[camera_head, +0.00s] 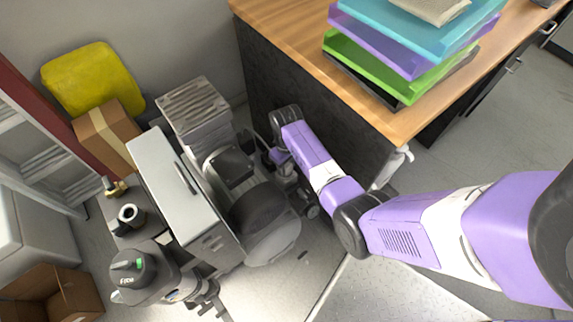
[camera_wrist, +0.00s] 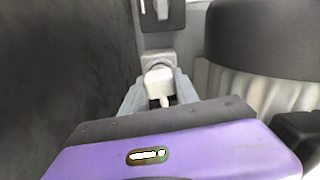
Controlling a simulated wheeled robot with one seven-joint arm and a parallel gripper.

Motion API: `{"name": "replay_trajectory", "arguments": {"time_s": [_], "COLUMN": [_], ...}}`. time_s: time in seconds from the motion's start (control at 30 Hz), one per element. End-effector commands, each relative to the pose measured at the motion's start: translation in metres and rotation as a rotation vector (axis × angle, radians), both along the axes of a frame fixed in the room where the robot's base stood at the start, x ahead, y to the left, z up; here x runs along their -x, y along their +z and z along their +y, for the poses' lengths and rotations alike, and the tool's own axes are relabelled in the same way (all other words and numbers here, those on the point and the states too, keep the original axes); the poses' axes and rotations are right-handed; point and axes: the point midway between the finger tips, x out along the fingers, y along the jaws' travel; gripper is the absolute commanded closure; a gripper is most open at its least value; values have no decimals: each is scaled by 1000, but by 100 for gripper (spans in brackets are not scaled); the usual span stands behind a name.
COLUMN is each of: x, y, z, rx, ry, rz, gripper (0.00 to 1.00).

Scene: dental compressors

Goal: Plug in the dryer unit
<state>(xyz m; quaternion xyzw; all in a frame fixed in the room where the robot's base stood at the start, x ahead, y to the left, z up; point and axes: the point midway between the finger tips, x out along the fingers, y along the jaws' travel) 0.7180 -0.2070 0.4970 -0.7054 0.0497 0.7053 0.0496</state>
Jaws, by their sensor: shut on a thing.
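In the wrist view my gripper (camera_wrist: 158,98) is shut on a white plug (camera_wrist: 158,82), with a pale finger on each side of it. The plug is right at a pale socket (camera_wrist: 157,60) below a dark grey box. I cannot tell whether its pins are in the socket. In the head view my arm reaches down between the desk and the compressor machinery (camera_head: 235,165), and the fingers and plug cannot be made out there. A light grey cabinet (camera_head: 170,178) stands among the machinery; I cannot tell whether it is the dryer unit.
A wooden-topped desk (camera_head: 290,32) with a dark side panel stands close to my arm. Stacked trays (camera_head: 375,60) sit on it. A dark round cylinder (camera_wrist: 265,40) is close on the right in the wrist view. Cardboard boxes (camera_head: 107,135) are at the left.

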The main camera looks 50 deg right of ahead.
Motion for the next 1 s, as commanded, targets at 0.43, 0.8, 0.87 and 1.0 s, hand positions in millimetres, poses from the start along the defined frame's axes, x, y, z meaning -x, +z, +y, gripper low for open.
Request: {"name": "replay_trajectory", "arguments": {"time_s": [0.43, 0.8, 0.87, 1.0], "x": [0, -1, -1, -1], "y": [-4, 25, 35, 56], "z": [0, 0, 0, 0], "rx": [0, 2, 2, 1], "ry": [0, 0, 0, 0], "rz": [0, -4, -4, -3], "gripper": [38, 38, 38, 38]}}
